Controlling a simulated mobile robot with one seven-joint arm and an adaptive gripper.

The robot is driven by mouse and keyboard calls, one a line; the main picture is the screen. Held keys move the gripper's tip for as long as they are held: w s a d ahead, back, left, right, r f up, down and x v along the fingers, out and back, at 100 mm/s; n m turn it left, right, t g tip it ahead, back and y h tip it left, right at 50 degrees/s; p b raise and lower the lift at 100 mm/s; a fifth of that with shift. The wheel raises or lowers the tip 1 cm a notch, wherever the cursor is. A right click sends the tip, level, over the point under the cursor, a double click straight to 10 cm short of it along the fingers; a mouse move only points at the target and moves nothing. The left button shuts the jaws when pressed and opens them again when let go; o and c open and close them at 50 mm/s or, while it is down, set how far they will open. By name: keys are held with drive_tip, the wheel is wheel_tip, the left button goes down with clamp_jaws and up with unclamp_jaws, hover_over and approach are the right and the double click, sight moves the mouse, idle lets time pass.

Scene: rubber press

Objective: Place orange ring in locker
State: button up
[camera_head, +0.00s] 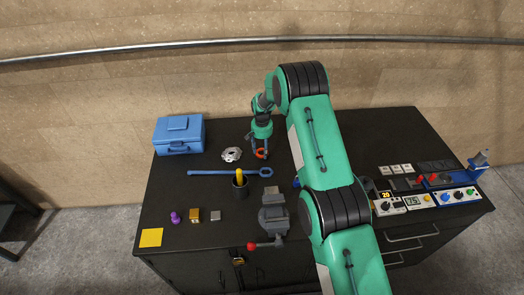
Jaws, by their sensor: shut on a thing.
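The orange ring (260,155) is in my gripper (260,151), above the back middle of the black table. My gripper points down and is shut on the ring, which is partly hidden by the fingers. The locker is probably the set of dark doors in the table's front (195,272); they look closed, with a small brass-coloured padlock or latch (238,261) on them. I cannot tell the inside of any compartment.
A blue toolbox (179,137), a silver metal disc (231,154), a blue wrench (215,172), a dark cup (240,188) and a grey vise (273,215) stand left of my arm. Several control panels (430,202) are at right. The table's front-left has small blocks and a yellow square (151,238).

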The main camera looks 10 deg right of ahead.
drive_tip(key=shift+f, duration=0.2)
drive_tip(key=shift+f, duration=0.15)
drive_tip(key=o, duration=1)
drive_tip(key=shift+r, duration=0.2)
drive_tip(key=shift+r+b, duration=0.65)
drive_tip(key=shift+r, duration=5.35)
